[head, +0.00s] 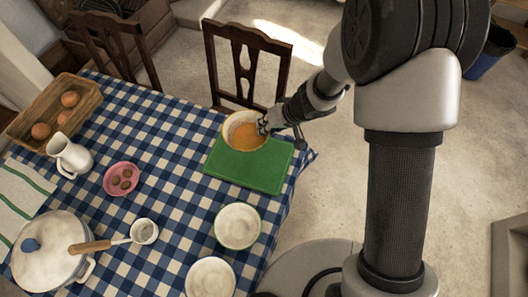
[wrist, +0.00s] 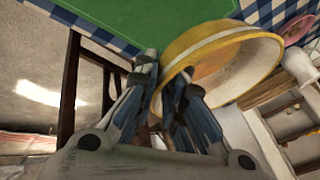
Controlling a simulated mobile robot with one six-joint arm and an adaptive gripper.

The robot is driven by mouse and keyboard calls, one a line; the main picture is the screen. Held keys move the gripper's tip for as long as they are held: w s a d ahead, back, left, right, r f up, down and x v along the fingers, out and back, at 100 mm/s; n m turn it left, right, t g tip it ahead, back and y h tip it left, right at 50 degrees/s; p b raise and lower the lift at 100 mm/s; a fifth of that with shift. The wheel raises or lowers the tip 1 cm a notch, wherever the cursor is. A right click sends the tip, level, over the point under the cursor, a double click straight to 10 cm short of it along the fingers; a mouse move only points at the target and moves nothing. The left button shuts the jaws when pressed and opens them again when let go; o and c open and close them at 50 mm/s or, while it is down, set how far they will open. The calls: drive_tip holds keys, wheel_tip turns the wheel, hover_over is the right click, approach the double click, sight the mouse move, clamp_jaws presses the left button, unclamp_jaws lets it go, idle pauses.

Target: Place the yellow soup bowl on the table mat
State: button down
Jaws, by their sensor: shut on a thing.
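The yellow soup bowl (head: 232,119) holds orange soup and appears roughly level at the far edge of the green table mat (head: 245,172). My gripper (head: 264,126) is shut on the bowl's right side. In the wrist view the fingers (wrist: 168,76) pinch the yellow rim of the bowl (wrist: 212,40), with the green mat (wrist: 140,18) behind it. The bowl covers part of the mat's far edge. I cannot tell whether its base touches the mat or is held just above it.
Two white bowls (head: 238,226) (head: 210,278) stand nearer on the checked tablecloth (head: 175,190). A pink bowl (head: 121,178), white jug (head: 68,155), lidded pot (head: 50,252) and ladle (head: 100,244) are left. A wooden chair (head: 243,62) stands behind the yellow bowl. The mat's near part is clear.

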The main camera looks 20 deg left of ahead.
wheel_tip(320, 180, down, 12)
drive_tip(key=b, duration=0.8)
drive_tip(key=shift+f, duration=0.15)
drive_tip(key=c, duration=1.7)
unclamp_jaws()
drive_tip(key=p+v, duration=0.7)
drive_tip(key=v, duration=0.5)
